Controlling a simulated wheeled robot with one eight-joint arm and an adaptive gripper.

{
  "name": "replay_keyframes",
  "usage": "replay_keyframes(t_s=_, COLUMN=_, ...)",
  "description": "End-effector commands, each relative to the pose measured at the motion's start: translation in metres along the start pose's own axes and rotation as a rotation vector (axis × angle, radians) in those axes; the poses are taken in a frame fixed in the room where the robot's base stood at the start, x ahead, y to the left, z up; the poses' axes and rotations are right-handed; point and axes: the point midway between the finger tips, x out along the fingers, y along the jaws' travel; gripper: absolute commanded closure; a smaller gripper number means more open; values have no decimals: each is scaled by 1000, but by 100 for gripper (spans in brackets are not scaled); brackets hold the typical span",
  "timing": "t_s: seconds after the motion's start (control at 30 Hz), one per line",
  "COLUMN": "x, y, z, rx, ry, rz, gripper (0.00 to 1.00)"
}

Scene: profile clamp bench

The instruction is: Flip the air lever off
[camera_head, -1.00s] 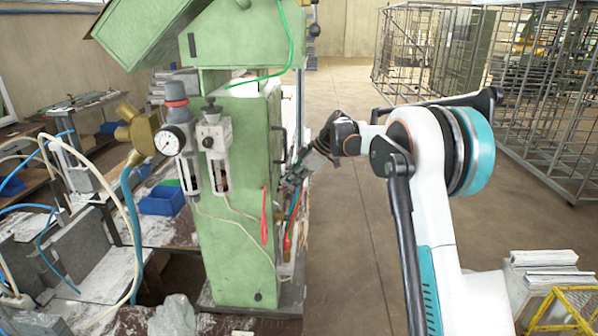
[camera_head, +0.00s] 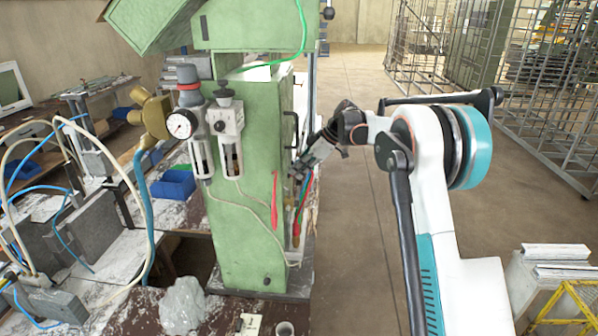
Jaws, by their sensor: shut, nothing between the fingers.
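A slim red lever (camera_head: 274,200) hangs nearly upright on the green clamp machine (camera_head: 246,245), near its right front edge. A second red handle-like part (camera_head: 303,203) shows just right of that edge, partly behind other fittings. I cannot tell from the picture which of them works the air. My gripper (camera_head: 296,171) is at the machine's right side, above and to the right of the slim lever, pointing down and left. Its fingers look closed and empty. The fingertips are small and dark against the fittings, so I cannot tell whether they touch anything.
A pressure gauge (camera_head: 181,126) and regulator (camera_head: 226,122) sit on the machine's front. A green hose (camera_head: 303,25) runs above. Blue bins (camera_head: 173,183) and hoses crowd the left bench. Open floor (camera_head: 365,250) lies right of the machine, with wire cages (camera_head: 540,110) beyond.

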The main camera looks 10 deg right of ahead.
Motion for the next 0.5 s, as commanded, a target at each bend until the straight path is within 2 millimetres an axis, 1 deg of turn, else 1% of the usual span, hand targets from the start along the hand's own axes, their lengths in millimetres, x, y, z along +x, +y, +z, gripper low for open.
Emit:
replay_keyframes(t_s=0.33, x=5, y=6, z=4, rx=39, ry=0, rz=-51, gripper=100)
replay_keyframes(t_s=0.5, x=10, y=10, z=7, rx=39, ry=0, rz=-52, gripper=100)
